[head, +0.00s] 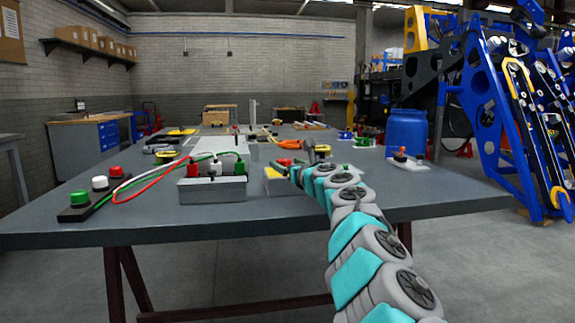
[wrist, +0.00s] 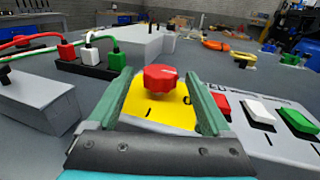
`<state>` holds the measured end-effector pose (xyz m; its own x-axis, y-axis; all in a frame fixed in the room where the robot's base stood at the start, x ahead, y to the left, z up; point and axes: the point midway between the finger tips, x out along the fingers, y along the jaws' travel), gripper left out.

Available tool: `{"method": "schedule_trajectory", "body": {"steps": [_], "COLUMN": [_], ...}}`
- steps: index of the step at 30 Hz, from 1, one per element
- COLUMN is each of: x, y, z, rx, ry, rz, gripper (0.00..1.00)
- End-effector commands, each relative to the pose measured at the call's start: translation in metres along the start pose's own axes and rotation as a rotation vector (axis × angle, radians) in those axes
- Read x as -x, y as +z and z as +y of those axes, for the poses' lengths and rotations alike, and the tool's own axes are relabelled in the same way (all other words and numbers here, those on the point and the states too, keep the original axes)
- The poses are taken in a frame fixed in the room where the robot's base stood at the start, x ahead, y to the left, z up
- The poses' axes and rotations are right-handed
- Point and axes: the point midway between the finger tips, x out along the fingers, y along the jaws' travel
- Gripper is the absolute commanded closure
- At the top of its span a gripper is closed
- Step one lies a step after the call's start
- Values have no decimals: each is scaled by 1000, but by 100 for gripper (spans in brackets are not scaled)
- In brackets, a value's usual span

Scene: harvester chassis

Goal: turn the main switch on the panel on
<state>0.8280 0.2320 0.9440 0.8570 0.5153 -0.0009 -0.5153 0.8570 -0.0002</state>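The main switch is a red rotary knob (wrist: 160,79) on a yellow plate (wrist: 160,105) on the light grey panel (wrist: 285,144). Dark marks show on the plate, one like an "I" and one partly hidden by the right finger. I cannot tell clearly which mark the knob points at. My gripper (wrist: 158,74) is open, with one green finger on each side of the knob and a visible gap on both sides. In the head view my gripper (head: 296,170) is over the panel (head: 278,188), and the knob is hidden there.
Red (wrist: 221,106), white (wrist: 259,111) and green (wrist: 298,122) rocker switches sit right of the knob on the panel. A grey box (head: 212,189) with red, white and green plugs and looping cables stands to the left. A blue barrel (head: 406,134) stands farther right.

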Motion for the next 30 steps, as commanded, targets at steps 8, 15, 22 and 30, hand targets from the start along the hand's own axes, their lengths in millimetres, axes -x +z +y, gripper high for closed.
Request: {"method": "schedule_trajectory", "body": {"steps": [8,15,22,30], "x": [0,0,0,0], "y": [0,0,0,1], "z": [0,0,0,0], "rx": [0,0,0,-1], "ry": [0,0,0,-25], "rz": [0,0,0,0], "gripper": [49,76,100,100]}}
